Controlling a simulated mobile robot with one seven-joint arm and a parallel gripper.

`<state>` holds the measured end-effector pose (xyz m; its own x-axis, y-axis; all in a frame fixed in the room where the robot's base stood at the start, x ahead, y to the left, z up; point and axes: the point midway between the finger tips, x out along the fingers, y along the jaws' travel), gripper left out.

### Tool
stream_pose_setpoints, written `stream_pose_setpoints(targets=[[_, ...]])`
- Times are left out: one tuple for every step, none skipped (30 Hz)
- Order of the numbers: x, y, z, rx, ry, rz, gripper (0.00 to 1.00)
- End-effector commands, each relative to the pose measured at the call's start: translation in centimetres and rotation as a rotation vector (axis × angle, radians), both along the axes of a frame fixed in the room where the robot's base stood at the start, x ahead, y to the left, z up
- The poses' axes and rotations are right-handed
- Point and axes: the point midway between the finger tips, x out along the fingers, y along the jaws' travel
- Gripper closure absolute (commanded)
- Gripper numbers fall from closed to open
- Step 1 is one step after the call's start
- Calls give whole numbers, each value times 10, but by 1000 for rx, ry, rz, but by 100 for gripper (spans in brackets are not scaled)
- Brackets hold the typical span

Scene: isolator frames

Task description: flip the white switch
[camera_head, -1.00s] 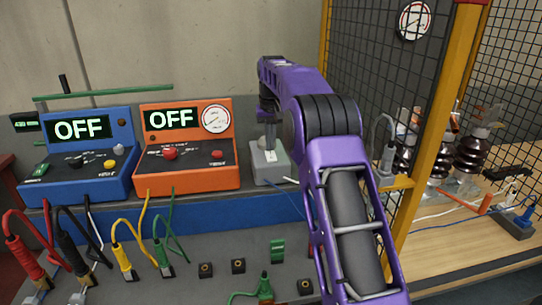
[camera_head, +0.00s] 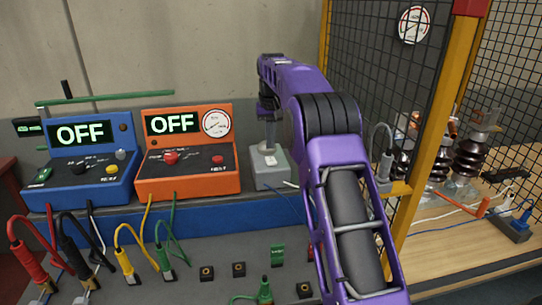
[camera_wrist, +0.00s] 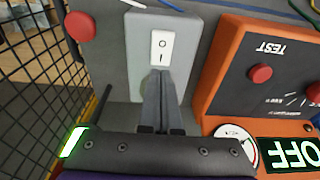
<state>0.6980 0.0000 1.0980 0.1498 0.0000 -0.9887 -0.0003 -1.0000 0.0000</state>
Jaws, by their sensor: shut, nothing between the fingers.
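The white switch (camera_wrist: 162,48) is a rocker marked with a circle and a bar, set in a light grey box (camera_wrist: 137,40) in the wrist view. In the head view the grey box (camera_head: 268,180) stands right of the orange unit, with my gripper (camera_head: 269,147) just above it. In the wrist view my gripper (camera_wrist: 159,75) is shut and empty, its tips at the bar-marked end of the switch. I cannot tell whether the tips touch it.
The orange unit (camera_head: 190,187) and the blue unit (camera_head: 92,190) both read OFF. A red button (camera_wrist: 80,26) shows in the wrist view. A mesh fence with a yellow post (camera_head: 440,130) stands to the right. Cables and plugs fill the lower left bench.

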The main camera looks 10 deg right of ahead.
Motion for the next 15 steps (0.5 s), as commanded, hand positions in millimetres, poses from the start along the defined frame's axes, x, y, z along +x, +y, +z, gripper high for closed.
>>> stream_pose_setpoints(targets=[[0,0,2,0,-1,0,100],[1,0,5,0,-1,0,100],[0,0,8,0,-1,0,100],[0,0,10,0,-1,0,100],[0,0,13,0,-1,0,100],[0,0,16,0,-2,0,100],[0,0,18,0,-1,0,100],[0,0,21,0,-1,0,100],[1,0,24,0,-2,0,100],[1,0,26,0,-1,0,100],[0,0,29,0,0,0,100],[0,0,32,0,-2,0,100],[0,0,33,0,-2,0,100],[0,0,35,0,-1,0,100],[0,0,36,0,0,0,100]])
